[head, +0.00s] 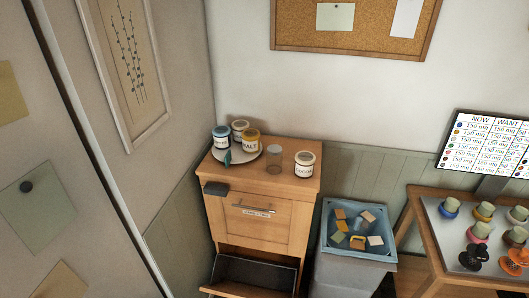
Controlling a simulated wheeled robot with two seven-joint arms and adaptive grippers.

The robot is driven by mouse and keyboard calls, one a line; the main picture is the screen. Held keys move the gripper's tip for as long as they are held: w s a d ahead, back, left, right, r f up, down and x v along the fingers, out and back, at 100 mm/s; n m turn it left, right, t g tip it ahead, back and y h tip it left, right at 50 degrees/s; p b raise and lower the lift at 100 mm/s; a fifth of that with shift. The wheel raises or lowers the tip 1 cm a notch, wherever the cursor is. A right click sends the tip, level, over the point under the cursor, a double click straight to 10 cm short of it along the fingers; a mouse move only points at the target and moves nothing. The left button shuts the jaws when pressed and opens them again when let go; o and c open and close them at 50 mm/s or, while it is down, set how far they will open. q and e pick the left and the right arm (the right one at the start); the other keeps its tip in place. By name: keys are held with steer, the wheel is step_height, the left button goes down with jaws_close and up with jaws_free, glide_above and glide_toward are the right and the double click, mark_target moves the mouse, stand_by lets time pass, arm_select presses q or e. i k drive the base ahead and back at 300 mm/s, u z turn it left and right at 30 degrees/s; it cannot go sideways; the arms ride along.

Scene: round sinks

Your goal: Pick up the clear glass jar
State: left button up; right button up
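The clear glass jar (274,159) stands upright on top of the wooden cabinet (262,184), near the middle. It looks empty and see-through. A white jar with a dark reddish lid (304,165) stands to its right, apart from it. A white jar with a yellow lid (251,142) stands to its left on a round pale plate (240,158). Neither of my grippers is in view.
Two more lidded jars, one blue-topped (221,138) and one dark-topped (240,130), share the plate with a small teal item (227,158). A blue bin (328,242) of blocks stands right of the cabinet. A table (432,230) with several capped items is farther right.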

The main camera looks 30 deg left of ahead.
mark_target(273, 155)
steer(key=u, duration=0.7)
steer(key=i, duration=0.75)
steer(key=u, duration=1.15)
steer(key=i, duration=0.2)
steer(key=u, duration=0.1)
